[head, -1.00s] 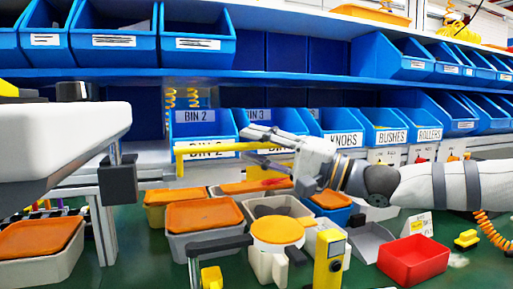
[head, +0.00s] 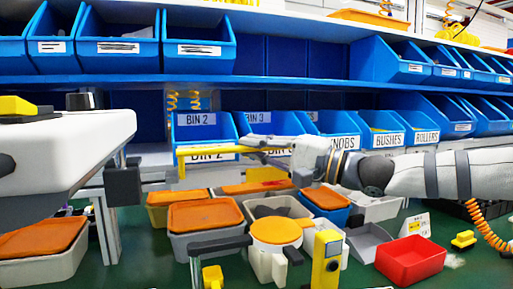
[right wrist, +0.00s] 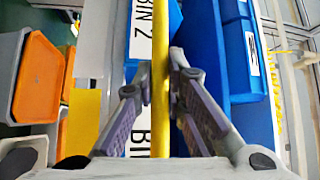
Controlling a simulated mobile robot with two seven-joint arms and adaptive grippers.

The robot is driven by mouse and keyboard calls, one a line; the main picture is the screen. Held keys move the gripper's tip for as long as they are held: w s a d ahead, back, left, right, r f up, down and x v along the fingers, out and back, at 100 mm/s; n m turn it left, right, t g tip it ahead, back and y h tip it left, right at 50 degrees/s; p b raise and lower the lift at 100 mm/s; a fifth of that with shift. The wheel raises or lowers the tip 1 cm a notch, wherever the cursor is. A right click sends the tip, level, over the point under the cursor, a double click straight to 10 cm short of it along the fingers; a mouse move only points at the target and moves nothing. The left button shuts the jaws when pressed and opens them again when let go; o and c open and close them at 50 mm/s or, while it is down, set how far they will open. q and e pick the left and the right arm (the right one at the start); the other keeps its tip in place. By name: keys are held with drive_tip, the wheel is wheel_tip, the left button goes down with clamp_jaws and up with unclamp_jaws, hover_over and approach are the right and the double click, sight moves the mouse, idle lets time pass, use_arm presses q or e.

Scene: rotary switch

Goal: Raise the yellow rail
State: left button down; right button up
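The yellow rail (head: 205,151) runs level in front of the lower row of blue bins, with a short leg down at its left end. My right gripper (head: 250,148) reaches it from the right. In the right wrist view the rail (right wrist: 160,120) runs upright through the picture, between the two fingers of the right gripper (right wrist: 160,72). The fingertips are drawn close in on both sides of the rail, so it looks shut on it. Contact at the left fingertip is hard to see. My left gripper is not in view.
Blue labelled bins (head: 205,125) stand close behind the rail. Below are orange-lidded boxes (head: 205,215), a red tray (head: 411,262) and a yellow post (head: 327,260). A white rounded unit (head: 65,150) fills the left side. Green floor shows between the boxes.

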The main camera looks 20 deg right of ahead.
drive_tip(key=o, duration=0.4)
drive_tip(key=v, duration=0.7)
drive_tip(key=shift+s+d, duration=0.15)
drive_tip(key=shift+d, duration=0.05)
